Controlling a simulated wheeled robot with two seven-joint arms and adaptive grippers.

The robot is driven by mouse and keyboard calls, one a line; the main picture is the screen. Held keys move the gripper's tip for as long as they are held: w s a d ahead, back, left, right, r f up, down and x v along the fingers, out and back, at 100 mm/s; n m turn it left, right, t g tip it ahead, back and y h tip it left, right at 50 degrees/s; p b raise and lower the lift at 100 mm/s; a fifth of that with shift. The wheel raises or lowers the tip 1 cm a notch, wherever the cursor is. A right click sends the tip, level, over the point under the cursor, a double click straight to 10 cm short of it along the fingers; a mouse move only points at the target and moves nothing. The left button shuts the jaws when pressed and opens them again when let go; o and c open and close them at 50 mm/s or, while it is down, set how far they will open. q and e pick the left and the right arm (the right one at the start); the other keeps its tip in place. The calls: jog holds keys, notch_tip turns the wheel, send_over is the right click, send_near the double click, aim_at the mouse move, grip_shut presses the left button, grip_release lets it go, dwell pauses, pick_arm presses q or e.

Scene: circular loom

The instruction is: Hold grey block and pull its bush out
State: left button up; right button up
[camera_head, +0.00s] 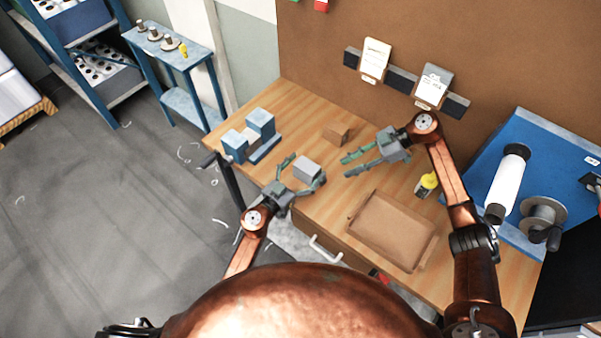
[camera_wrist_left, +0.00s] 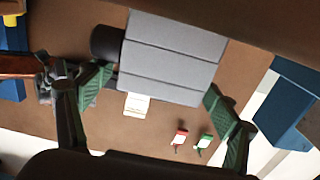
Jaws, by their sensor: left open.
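The grey block (camera_head: 307,168) is between the spread fingers of my left gripper (camera_head: 306,169) near the table's front-left edge. It also shows in the left wrist view (camera_wrist_left: 172,58), with a dark round bush (camera_wrist_left: 106,43) sticking out of its left side. My left gripper is open, one green fingertip towards each end of the block, with gaps visible in the left wrist view. I cannot tell what supports the block. My right gripper (camera_head: 345,166) is open and empty, to the right of the block, its fingers pointing left towards it. The bush is not clear in the head view.
A blue fixture (camera_head: 235,143) stands at the table's left end. A small brown block (camera_head: 337,133) lies behind the grippers. A brown tray (camera_head: 392,232) lies front right, with a yellow-topped item (camera_head: 428,182) behind it. A blue rack (camera_head: 545,165) with a white roll stands at right.

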pick_arm(q)
jog(key=shift+w+d, duration=0.1)
jog(key=shift+w, duration=0.1)
jog(key=c, duration=1.7)
